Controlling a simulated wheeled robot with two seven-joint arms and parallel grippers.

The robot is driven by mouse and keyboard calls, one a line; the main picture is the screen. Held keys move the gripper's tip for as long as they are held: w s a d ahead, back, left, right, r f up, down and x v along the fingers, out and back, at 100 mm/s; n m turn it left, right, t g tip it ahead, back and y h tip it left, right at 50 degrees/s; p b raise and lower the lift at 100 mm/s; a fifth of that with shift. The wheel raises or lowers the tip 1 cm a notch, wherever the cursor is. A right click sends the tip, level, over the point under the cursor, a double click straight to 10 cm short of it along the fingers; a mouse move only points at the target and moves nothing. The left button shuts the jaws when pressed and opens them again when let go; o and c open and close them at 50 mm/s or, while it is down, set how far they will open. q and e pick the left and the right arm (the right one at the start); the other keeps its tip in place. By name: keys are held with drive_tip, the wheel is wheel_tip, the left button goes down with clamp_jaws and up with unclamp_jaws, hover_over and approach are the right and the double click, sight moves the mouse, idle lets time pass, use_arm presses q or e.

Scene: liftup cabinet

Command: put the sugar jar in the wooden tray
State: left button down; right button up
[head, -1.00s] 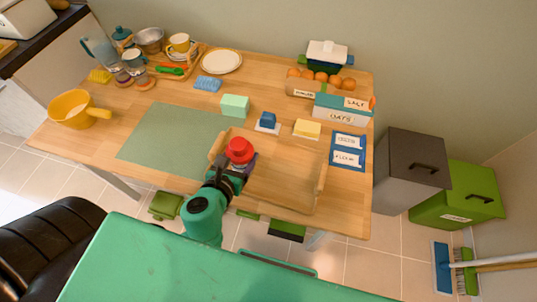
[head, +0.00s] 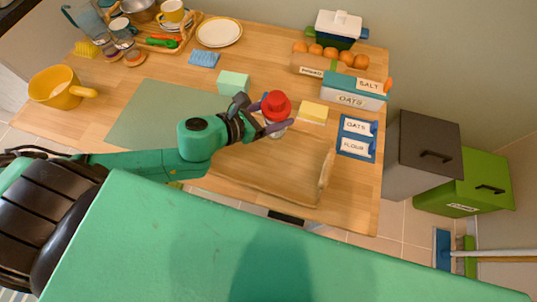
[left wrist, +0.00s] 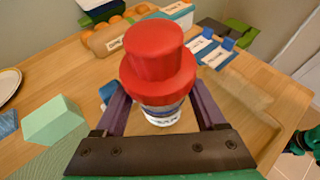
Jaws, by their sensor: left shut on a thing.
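The jar has a red lid (head: 276,104) and a pale body with a label that I cannot read fully. It is upright between the fingers of my left gripper (head: 268,127), which is shut on it. In the left wrist view the jar (left wrist: 160,75) fills the middle, with a dark finger on each side. The wooden tray (head: 265,178) lies at the table's front edge, its right handle (head: 326,168) standing up. The jar is near the tray's back side; I cannot tell its height above the surface. My left arm covers the tray's left part.
A yellow sponge-like block (head: 313,111) and a mint block (head: 233,82) stand near the jar. A green mat (head: 140,115) lies at the left. The tray's visible floor looks empty.

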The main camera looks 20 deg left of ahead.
sight(267, 103)
use_arm(q)
drive_tip(key=m+g+h, duration=0.1)
drive_tip(key=m+g+h+b, duration=0.1)
drive_tip(key=shift+w+d+r+m+b, duration=0.1)
drive_tip(key=shift+w+r+m+b, duration=0.05)
drive_tip(key=shift+r+m+b, duration=0.15)
drive_tip(key=shift+a+r+m+g+h+b, duration=0.25)
drive_tip(key=shift+a+m+g+h+b, duration=0.1)
drive_tip(key=shift+m+g+h+b, duration=0.3)
drive_tip(key=a+r+m+g+b, duration=0.1)
drive_tip(key=s+a+r+m+g+b, duration=0.1)
drive_tip(key=a+r+m+g+h+b, duration=0.1)
drive_tip(key=a+r, duration=0.1)
drive_tip(key=shift+s+g, duration=0.25)
drive_tip(key=s+a+r+m+g+b, duration=0.1)
drive_tip(key=s+a+r+m+b, duration=0.15)
drive_tip(key=a+r, duration=0.45)
drive_tip(key=shift+n+h, duration=0.35)
drive_tip(key=shift+n, duration=0.05)
drive_tip(key=f, duration=0.6)
drive_tip(key=d+f+b, duration=0.1)
drive_tip(key=f, duration=0.5)
drive_tip(key=d+f, duration=0.1)
drive_tip(key=f, duration=0.5)
drive_tip(key=shift+s+b, duration=0.4)
